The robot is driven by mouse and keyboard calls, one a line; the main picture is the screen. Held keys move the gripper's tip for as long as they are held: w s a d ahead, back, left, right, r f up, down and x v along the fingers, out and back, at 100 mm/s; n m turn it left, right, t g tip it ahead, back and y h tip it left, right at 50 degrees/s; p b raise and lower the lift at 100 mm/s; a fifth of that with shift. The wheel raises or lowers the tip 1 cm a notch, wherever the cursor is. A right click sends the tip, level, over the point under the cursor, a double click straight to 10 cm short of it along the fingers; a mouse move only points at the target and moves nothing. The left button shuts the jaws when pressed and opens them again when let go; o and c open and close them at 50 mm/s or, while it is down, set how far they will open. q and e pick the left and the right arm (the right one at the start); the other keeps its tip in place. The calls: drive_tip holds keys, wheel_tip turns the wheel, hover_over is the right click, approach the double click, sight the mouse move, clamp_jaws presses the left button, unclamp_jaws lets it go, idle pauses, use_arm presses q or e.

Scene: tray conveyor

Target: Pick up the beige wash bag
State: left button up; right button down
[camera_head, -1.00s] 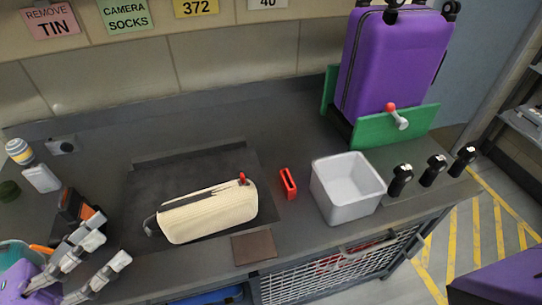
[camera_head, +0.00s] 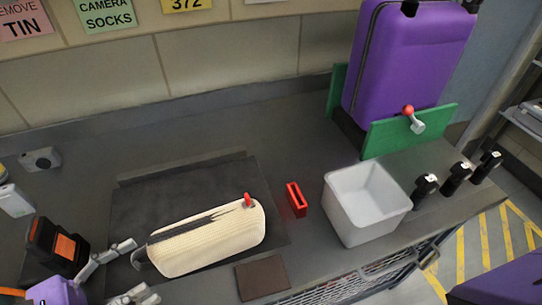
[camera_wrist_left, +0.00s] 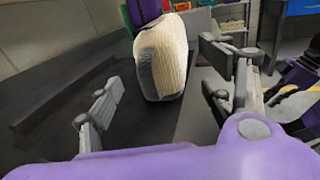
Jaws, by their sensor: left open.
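The beige wash bag (camera_head: 208,238) lies on its side on a dark mat (camera_head: 135,205) on the grey counter. It has a dark zip along its top, a red pull at its right end and a dark strap at its left end. My left gripper (camera_head: 140,270) is open and empty, just left of the bag's strap end. In the left wrist view the bag (camera_wrist_left: 166,55) lies ahead, between the two open fingers of the gripper (camera_wrist_left: 165,105), apart from them. My right gripper is not in view.
A red holder (camera_head: 296,199) and a white bin (camera_head: 366,203) stand right of the bag; a brown square (camera_head: 263,277) lies in front. A purple suitcase (camera_head: 408,60) stands in a green frame (camera_head: 410,130). Black-handled items (camera_head: 455,180) line the right edge. A black-orange device (camera_head: 56,248) is at left.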

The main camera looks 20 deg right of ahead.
sight(161, 255)
use_arm(q)
drive_tip(key=p+x, duration=0.1)
drive_tip(key=x, duration=0.4)
drive_tip(key=shift+w+d, duration=0.1)
drive_tip(key=shift+d, duration=0.3)
drive_tip(key=shift+r, duration=0.1)
drive_tip(key=c, duration=1.8)
